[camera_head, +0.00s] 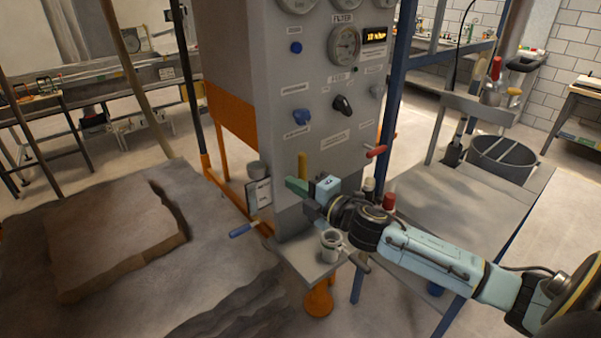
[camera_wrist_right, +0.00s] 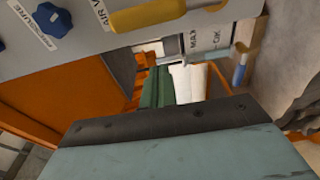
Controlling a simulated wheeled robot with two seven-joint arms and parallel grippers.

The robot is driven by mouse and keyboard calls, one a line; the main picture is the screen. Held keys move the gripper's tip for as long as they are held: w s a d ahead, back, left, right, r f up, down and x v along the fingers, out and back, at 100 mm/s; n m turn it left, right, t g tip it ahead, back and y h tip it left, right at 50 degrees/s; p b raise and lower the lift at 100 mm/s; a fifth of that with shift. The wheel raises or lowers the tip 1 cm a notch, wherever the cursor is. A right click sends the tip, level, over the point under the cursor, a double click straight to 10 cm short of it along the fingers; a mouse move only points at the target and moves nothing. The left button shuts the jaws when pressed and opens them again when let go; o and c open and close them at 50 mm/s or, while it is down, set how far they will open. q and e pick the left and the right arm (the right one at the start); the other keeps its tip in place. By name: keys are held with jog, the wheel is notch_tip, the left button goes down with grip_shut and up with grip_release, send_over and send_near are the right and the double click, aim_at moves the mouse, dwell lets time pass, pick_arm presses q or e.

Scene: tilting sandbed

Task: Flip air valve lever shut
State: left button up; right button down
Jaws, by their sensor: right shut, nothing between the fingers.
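The air valve lever has a yellow handle (camera_head: 302,165) and stands upright low on the grey panel's front in the head view. In the wrist view the yellow handle (camera_wrist_right: 150,14) lies across the top edge, beside a partly cut-off label reading "AIR V". My right gripper (camera_head: 297,187) is just below the handle in the head view, with green fingers shut and empty. In the wrist view the fingers (camera_wrist_right: 164,84) point past the handle, and a gap shows between them and it. The lever's pivot is not clearly visible. My left gripper is not in view.
The panel (camera_head: 300,100) carries gauges and knobs. A red-handled lever (camera_head: 376,151) is at its right and a blue-handled one (camera_head: 243,229) at lower left. A metal cup (camera_head: 331,244) stands on a small shelf below my right gripper. The sandbed (camera_head: 120,235) fills the left.

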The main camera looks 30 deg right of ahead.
aim_at(302, 175)
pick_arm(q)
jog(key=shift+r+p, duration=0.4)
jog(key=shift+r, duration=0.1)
pick_arm(e)
jog(key=shift+w+d, duration=1.5)
jog(key=shift+d, duration=0.05)
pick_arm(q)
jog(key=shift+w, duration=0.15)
pick_arm(e)
jog(key=shift+d+r, duration=0.1)
